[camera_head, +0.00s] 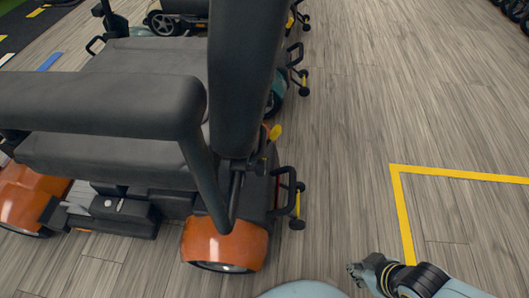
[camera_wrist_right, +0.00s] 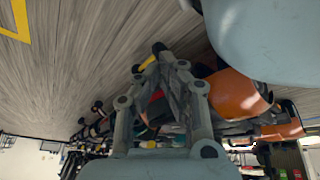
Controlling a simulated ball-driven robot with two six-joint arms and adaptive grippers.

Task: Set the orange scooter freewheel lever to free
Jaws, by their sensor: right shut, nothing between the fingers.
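The orange scooter stands at the left in the head view, with orange rear fenders (camera_head: 222,246) and a dark seat (camera_head: 100,105). At its rear right corner is a black bracket with a yellow bar (camera_head: 298,203) and a dark round end; a yellow knob (camera_head: 274,132) sits higher. I cannot tell the lever's setting. My right gripper (camera_head: 354,271) is shut and empty, right of and below the bracket, apart from it. In the wrist view the yellow bar (camera_wrist_right: 149,62) shows close to the fingertips in the picture, partly behind them, and the orange fender (camera_wrist_right: 236,93) is to the right. My left gripper is out of view.
More scooters (camera_head: 180,18) stand in a row behind, with similar black brackets (camera_head: 297,75) on their right side. Yellow tape (camera_head: 402,210) marks the floor at the right. The wooden floor (camera_head: 350,130) right of the row is clear.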

